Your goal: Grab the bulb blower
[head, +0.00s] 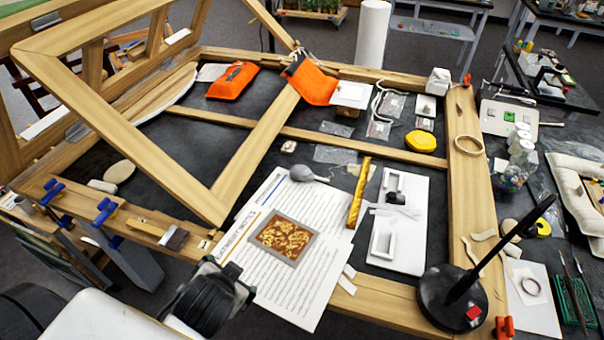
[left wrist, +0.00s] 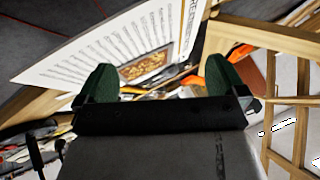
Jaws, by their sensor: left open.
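The bulb blower (head: 303,173) is a grey rounded bulb with a thin nozzle. In the head view it lies near the top edge of a printed sheet (head: 262,223), left of a gold-coloured strip. I cannot make it out in the left wrist view. My left gripper (head: 212,297) shows as a dark shape at the bottom of the head view, nearer than the sheet and well apart from the blower. In the left wrist view the left gripper (left wrist: 160,78) is open, its two green fingers spread with nothing held. My right gripper is not in view.
A framed gilt fragment (head: 286,238) lies on the sheet. A gold strip (head: 358,192) and a white panel (head: 398,220) are right of the blower. A slanting wooden frame beam (head: 256,150) rises at its left. A black round-based stand (head: 452,300) is at lower right.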

